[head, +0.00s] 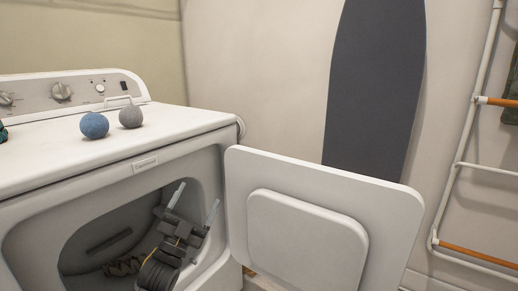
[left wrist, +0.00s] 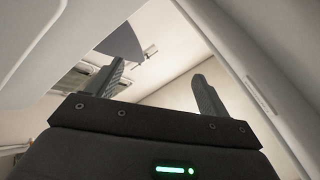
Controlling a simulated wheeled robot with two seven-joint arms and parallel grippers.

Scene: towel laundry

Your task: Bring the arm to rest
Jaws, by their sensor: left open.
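My left gripper (head: 196,203) is in front of the open mouth of the white dryer (head: 160,160), with its fingers pointing up. Its two fingers stand apart and nothing is between them. In the left wrist view the open gripper (left wrist: 155,90) also shows empty, with white panels on both sides. Inside the dryer drum, a dark brownish bunched thing (head: 122,266) lies low behind my arm; it is partly hidden. My right gripper is not in view.
The dryer door (head: 310,215) stands open to the right of my gripper. A blue ball (head: 94,125) and a grey ball (head: 131,116) sit on the dryer top. A dark ironing board (head: 375,85) leans on the wall, and a white rack (head: 462,150) stands at the right.

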